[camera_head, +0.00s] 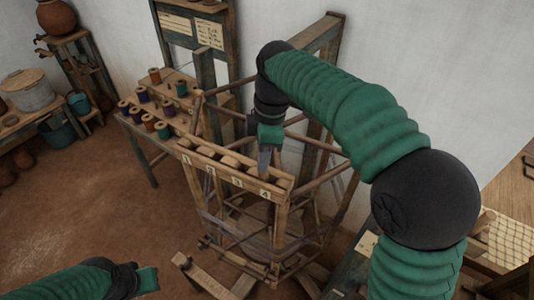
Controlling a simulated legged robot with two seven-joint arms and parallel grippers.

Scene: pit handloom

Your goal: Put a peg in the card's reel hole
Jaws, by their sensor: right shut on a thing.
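My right gripper (265,168) points down at a wooden rack (222,172) with the numbers 1 to 4 on its front, close to the end marked 4. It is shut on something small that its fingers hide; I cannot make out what. Rounded wooden pieces (230,161) sit in the rack. Cards hang on an upright board (197,60) at the back; a large cream one (208,33) has writing. I cannot make out a peg or a reel hole for certain. My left gripper (148,280) is low at the bottom left, away from the rack; its jaws are unclear.
A bench (132,126) left of the rack carries several thread spools (154,76). Wooden frame posts and bars stand around and under the rack. A small card (367,243) lies on a dark beam at right.

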